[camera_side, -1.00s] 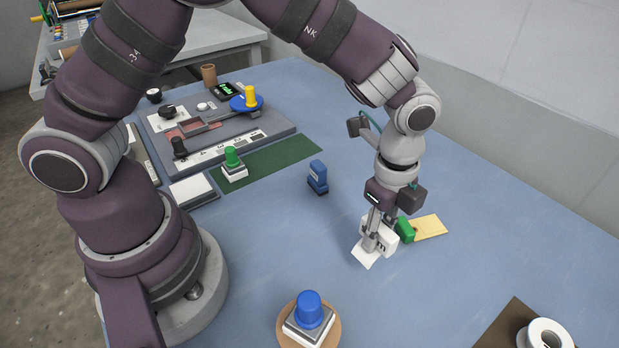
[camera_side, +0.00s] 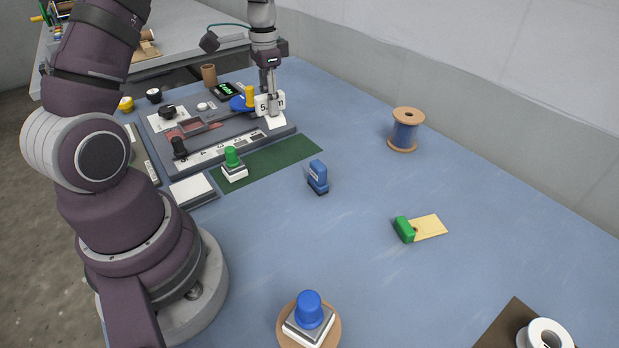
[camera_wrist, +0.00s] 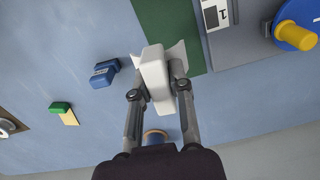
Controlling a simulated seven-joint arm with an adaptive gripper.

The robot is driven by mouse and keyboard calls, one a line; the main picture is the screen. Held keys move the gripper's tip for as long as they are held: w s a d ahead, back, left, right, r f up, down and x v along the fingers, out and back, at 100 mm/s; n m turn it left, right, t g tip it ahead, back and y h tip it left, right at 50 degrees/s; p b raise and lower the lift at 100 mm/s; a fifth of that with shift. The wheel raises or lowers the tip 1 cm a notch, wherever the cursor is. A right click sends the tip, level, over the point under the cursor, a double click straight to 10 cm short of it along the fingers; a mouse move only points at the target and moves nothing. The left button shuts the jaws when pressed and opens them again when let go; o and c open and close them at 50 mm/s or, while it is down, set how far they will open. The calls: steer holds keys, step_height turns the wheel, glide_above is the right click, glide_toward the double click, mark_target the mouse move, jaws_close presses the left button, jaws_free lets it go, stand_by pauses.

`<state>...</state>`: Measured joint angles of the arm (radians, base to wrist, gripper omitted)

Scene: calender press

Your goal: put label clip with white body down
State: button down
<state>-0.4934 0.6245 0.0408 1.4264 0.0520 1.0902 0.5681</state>
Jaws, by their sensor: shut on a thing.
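The label clip with white body (camera_side: 271,108) is a white block with dark print on its face and a white flap below. My gripper (camera_side: 270,92) is shut on it at the far end of the table, by the right end of the grey press panel (camera_side: 222,140). In the wrist view the clip (camera_wrist: 154,75) is between the two fingers of my gripper (camera_wrist: 158,95), above the edge of the green mat (camera_wrist: 178,30). I cannot tell how high the clip is above the surface.
A blue dial with yellow knob (camera_side: 249,97) is just left of the clip. A blue clip (camera_side: 318,176), a green clip with yellow tag (camera_side: 405,229) and a spool (camera_side: 405,130) stand on the blue table. The middle and right of the table have free room.

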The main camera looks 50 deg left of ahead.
steer(key=shift+s+a+f+n, duration=0.25)
steer(key=shift+a+f, duration=0.2)
steer(key=shift+f, duration=0.05)
steer(key=shift+s+a+f+n, duration=0.25)
steer(key=shift+a+f, duration=0.15)
steer(key=shift+f, duration=0.05)
step_height(320, 180, down, 8)
steer(key=shift+f, duration=0.1)
steer(key=c, duration=1)
jaws_free()
